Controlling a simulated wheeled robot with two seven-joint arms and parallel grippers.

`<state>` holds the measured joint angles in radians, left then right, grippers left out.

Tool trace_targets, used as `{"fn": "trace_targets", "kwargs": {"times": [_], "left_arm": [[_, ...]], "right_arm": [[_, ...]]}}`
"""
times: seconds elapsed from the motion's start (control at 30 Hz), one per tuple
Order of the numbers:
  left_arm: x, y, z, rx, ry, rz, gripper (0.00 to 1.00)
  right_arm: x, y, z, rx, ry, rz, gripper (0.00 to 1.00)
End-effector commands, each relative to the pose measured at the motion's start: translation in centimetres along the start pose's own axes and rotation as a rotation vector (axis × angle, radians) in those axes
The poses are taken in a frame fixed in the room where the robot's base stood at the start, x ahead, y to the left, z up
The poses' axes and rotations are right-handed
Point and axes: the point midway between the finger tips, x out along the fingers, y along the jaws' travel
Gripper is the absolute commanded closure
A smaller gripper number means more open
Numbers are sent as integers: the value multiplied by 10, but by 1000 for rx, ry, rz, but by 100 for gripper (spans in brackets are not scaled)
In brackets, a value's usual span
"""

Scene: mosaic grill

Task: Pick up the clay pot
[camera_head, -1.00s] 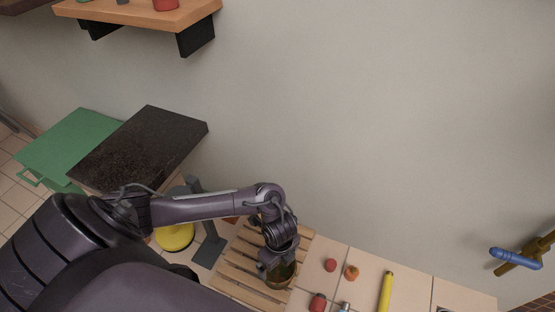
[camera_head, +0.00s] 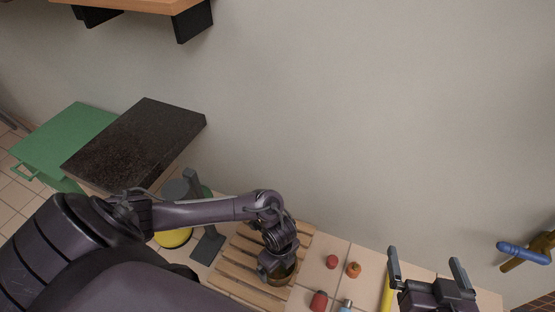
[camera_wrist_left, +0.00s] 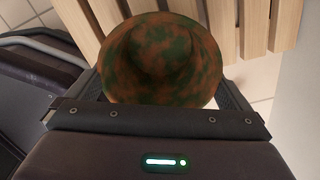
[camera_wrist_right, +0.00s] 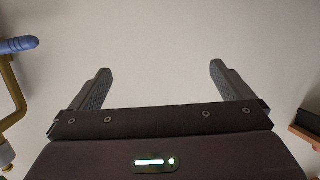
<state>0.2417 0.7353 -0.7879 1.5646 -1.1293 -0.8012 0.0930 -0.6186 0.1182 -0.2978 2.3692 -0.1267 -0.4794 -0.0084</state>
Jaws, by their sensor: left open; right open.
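The clay pot (camera_wrist_left: 162,60) fills the middle of the left wrist view, brown-orange with green patches and a round open mouth. It stands on a slatted wooden rack (camera_head: 237,262) in the head view, mostly hidden there by my left gripper (camera_head: 277,276). The left gripper's open fingers lie on either side of the pot; whether they touch it cannot be told. My right gripper (camera_head: 428,266) is open and empty at the lower right of the head view, with only wall between its fingers in the right wrist view (camera_wrist_right: 160,85).
Several small items, among them a red one (camera_head: 319,300) and an orange one (camera_head: 353,269), lie on the tiled counter right of the rack. A dark slab (camera_head: 135,145) and green box (camera_head: 62,140) are at left. A blue-handled fixture (camera_head: 522,252) is on the right wall.

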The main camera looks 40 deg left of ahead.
Motion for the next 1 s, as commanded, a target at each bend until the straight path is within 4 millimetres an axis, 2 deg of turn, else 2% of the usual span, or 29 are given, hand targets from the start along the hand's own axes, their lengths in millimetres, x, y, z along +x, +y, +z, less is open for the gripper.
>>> {"fn": "trace_targets", "kwargs": {"times": [0.27,0.47,0.8,1.0], "left_arm": [[14,0,3,-2,0,0,0],[23,1,4,0,-1,1,0],[39,1,5,-1,-1,1,0],[46,1,5,0,-1,1,0]], "right_arm": [[-2,4,-60,-13,275,6,0],[-14,5,-103,-23,477,8,0],[-52,5,-167,-41,824,6,0],[-73,4,-189,-48,968,3,0]]}}
